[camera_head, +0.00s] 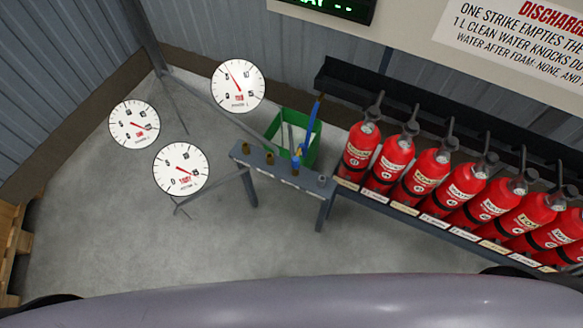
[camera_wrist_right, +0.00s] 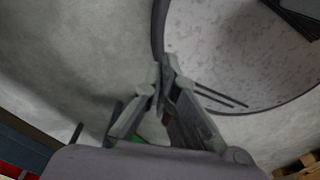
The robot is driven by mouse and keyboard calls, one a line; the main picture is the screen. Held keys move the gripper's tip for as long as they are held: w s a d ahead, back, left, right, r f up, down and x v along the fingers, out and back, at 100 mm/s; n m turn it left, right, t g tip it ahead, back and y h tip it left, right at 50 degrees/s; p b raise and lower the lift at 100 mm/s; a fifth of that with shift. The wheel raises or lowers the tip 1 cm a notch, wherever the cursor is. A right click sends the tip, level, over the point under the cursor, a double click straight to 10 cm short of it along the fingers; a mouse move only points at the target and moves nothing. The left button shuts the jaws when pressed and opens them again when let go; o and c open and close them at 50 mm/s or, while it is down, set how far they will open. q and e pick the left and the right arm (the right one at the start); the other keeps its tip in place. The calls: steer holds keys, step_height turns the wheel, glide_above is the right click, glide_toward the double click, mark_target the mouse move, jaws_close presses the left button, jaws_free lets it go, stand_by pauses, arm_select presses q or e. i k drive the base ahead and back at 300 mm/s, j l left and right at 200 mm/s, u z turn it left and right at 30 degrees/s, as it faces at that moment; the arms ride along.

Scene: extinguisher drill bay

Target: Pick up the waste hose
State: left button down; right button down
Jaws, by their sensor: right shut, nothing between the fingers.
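No hose is labelled as the waste hose. A blue upright hose-like piece (camera_head: 309,128) with a brownish top end stands at the small grey bench (camera_head: 276,174), in front of the green bin (camera_head: 314,148). Its lower end sits by a blue and yellow fitting (camera_head: 296,163) on the bench top. Small brass fittings (camera_head: 269,158) stand to its left. My right gripper (camera_wrist_right: 163,75) shows in the right wrist view, fingers together and empty, over grey floor. Neither gripper shows in the head view.
A row of red extinguishers (camera_head: 363,145) stands on a rack right of the bench. Round dials (camera_head: 238,86) stand left and behind it. A wooden pallet (camera_head: 12,240) is at the left edge. The floor (camera_head: 120,240) before the bench is clear.

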mark_target(297, 160)
steer(key=i+j+z, duration=0.25)
steer(key=i+j, duration=0.2)
steer(key=j, duration=0.3)
steer(key=i+j+z, duration=0.15)
steer(key=j, duration=0.25)
steer(key=i+j+z, duration=0.15)
steer(key=j, duration=0.25)
steer(key=i, duration=0.1)
